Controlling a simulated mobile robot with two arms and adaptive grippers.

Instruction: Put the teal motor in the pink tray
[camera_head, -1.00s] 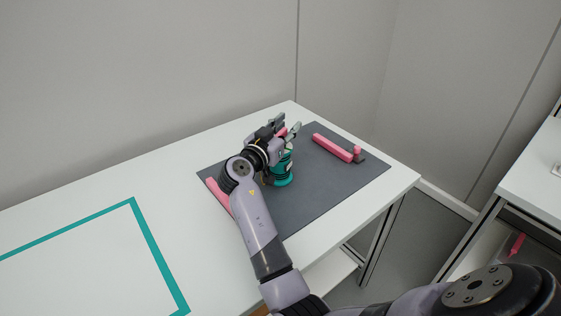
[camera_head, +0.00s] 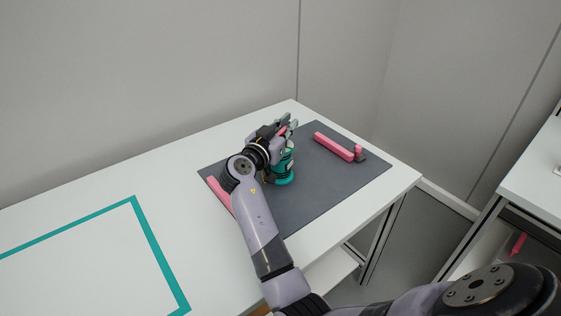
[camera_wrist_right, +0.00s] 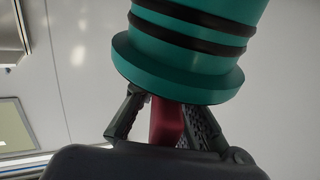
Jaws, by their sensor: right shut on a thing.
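The teal motor (camera_head: 284,170), an upright cylinder with dark bands, stands at the middle of the grey mat. My right gripper (camera_head: 287,130) is at its top. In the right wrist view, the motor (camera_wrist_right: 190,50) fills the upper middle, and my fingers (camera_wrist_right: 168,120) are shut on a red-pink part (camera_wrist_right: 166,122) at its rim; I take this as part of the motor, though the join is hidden. A pink piece (camera_head: 517,243) shows inside the unit at the right edge; I cannot tell whether it is the pink tray. My left gripper is not in view.
On the grey mat (camera_head: 320,195) lie a pink bar (camera_head: 333,147), a small pink peg (camera_head: 359,151) on a dark base, and another pink bar (camera_head: 219,193) partly behind my arm. A teal outline (camera_head: 150,245) marks the clear left of the white table (camera_head: 100,190).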

